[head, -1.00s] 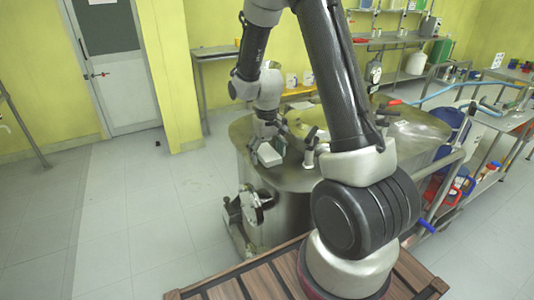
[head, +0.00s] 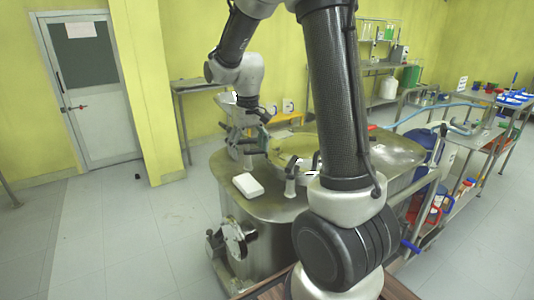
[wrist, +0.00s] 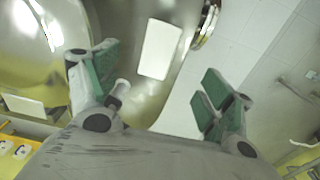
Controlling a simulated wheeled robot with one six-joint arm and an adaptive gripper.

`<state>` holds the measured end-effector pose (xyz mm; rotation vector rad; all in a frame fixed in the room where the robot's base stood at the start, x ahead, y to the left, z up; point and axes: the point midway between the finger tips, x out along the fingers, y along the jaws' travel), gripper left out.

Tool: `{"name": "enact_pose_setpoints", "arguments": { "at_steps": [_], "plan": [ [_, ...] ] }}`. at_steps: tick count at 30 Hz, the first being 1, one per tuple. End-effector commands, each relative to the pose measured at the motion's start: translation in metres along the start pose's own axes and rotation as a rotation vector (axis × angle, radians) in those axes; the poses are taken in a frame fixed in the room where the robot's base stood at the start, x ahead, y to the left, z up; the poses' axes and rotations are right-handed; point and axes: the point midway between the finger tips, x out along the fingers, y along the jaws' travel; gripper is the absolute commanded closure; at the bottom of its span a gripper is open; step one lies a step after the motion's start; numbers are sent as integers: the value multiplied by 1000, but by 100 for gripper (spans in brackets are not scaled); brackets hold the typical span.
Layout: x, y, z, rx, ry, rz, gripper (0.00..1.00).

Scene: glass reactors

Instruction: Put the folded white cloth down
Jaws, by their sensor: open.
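The folded white cloth (head: 248,185) lies flat on the steel top of the reactor (head: 215,160), near its front left edge. In the wrist view the cloth (wrist: 160,48) shows as a white rectangle beyond and between my fingers, apart from both. My gripper (head: 258,142) is in the air above and behind the cloth in the head view. In the wrist view my gripper (wrist: 160,85) has its two green-padded fingers spread wide with nothing between them.
A round metal fitting (head: 237,238) sits on the reactor's front side. A shelf table (head: 200,85) is behind.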

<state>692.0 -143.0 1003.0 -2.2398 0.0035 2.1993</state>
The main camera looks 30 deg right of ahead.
Motion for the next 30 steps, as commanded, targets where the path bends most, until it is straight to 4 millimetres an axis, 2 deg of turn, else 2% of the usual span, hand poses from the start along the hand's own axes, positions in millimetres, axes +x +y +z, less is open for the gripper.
{"name": "enact_pose_setpoints", "arguments": {
  "at_steps": [5,9,13,18,23,30],
  "plan": [
    [-60,2,50,1,95,-1,19],
    [-98,4,107,1,177,-2,19],
    [-117,5,158,1,250,-3,19],
    [-123,6,207,0,321,-2,19],
    [-122,6,227,0,353,-2,19],
    [-122,6,230,0,356,-2,19]
  ]
}}
